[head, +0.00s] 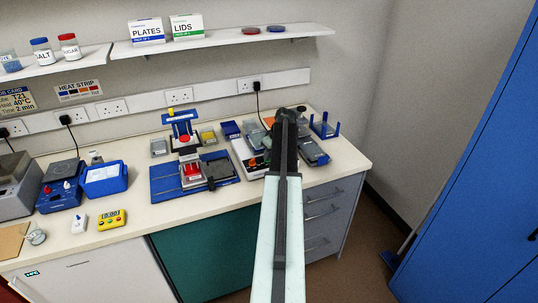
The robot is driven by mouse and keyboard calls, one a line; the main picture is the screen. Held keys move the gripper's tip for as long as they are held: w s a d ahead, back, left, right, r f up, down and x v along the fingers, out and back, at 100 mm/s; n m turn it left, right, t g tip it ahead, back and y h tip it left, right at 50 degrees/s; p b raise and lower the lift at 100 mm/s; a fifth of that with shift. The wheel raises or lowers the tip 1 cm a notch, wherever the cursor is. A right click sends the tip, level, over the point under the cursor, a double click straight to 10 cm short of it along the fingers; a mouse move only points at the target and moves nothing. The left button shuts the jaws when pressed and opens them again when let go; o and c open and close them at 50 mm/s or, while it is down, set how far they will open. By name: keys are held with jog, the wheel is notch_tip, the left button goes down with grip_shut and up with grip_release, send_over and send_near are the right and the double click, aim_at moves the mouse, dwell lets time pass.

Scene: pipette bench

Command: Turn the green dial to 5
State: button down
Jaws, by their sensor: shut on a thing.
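My gripper (287,116) is at the far end of my arm, over the right part of the bench. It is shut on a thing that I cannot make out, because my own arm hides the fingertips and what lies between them. I cannot make out the green dial or its number anywhere in the head view. A low white item (248,160) with dark, orange and green markings lies just left of my arm, partly covered by it.
A blue rack (325,127) and grey trays (313,152) are to the right. A yellow timer (111,218) and blue box (105,180) stand farther left.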

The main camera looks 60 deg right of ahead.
jog(key=m+h, duration=0.1)
jog(key=m, duration=0.2)
jog(key=m+g+h, duration=0.1)
jog(key=m, duration=0.1)
jog(key=shift+a+m, duration=0.15)
jog(key=shift+m, duration=0.25)
jog(key=m, duration=0.2)
jog(key=m+g+h, duration=0.1)
jog(key=m, duration=0.1)
jog(key=shift+w+g, duration=0.2)
jog(key=shift+g, duration=0.1)
jog(key=m, duration=0.2)
jog(key=m+g, duration=0.1)
jog(key=m, duration=0.2)
jog(key=shift+w+g, duration=0.1)
jog(key=shift+g, duration=0.2)
jog(key=m+g, duration=0.1)
jog(key=m, duration=0.3)
jog(key=shift+m+g, duration=0.3)
jog(key=shift+g, duration=0.1)
jog(key=c, duration=1.5)
grip_release()
jog(key=shift+c, duration=0.2)
